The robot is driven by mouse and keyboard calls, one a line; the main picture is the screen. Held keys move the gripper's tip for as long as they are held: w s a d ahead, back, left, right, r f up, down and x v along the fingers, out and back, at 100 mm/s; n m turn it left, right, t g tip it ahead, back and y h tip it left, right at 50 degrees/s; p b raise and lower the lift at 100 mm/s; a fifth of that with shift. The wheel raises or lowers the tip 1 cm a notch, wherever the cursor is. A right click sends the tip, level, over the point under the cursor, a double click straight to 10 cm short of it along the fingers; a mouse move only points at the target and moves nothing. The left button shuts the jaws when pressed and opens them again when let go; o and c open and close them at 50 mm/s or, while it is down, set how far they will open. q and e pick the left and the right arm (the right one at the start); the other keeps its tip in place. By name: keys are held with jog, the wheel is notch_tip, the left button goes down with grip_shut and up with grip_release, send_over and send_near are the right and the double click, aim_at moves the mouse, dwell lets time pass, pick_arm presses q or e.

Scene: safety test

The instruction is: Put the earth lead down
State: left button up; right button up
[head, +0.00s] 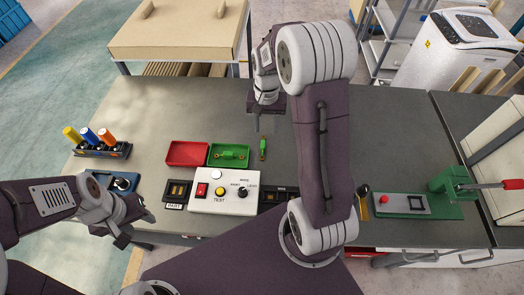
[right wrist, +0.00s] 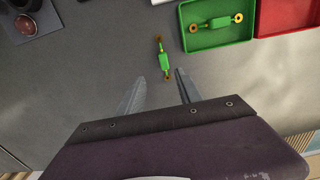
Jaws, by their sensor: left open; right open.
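A green earth lead (head: 263,148) with copper ring ends lies on the grey bench just right of the green tray (head: 210,163). It also shows in the right wrist view (right wrist: 164,61), just beyond the fingertips and touching neither. A second similar green lead (right wrist: 214,23) lies in the green tray. My right gripper (right wrist: 158,88) is open and empty, pointing down over the bench behind the loose lead in the head view. My left gripper (head: 127,226) is open and empty at the bench's front left, well away from both leads.
A red tray (head: 187,153) adjoins the green one. In front stands a white test box (head: 222,200) with a red switch, yellow button and dial. Coloured-handled tools (head: 90,135) stand in a rack at left. A green lever press (head: 450,185) is at right. Bench behind the trays is clear.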

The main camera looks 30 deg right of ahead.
aim_at(263, 143)
jog(key=f, duration=0.3)
jog(key=shift+s+a, duration=0.15)
jog(key=shift+a, duration=0.15)
jog(key=shift+w+f, duration=0.2)
jog(key=shift+f, duration=0.25)
jog(key=f, duration=0.4)
jog(key=shift+s+a, duration=0.1)
jog(key=shift+a, duration=0.1)
jog(key=shift+w+f, duration=0.2)
jog(key=shift+f, duration=0.2)
grip_shut()
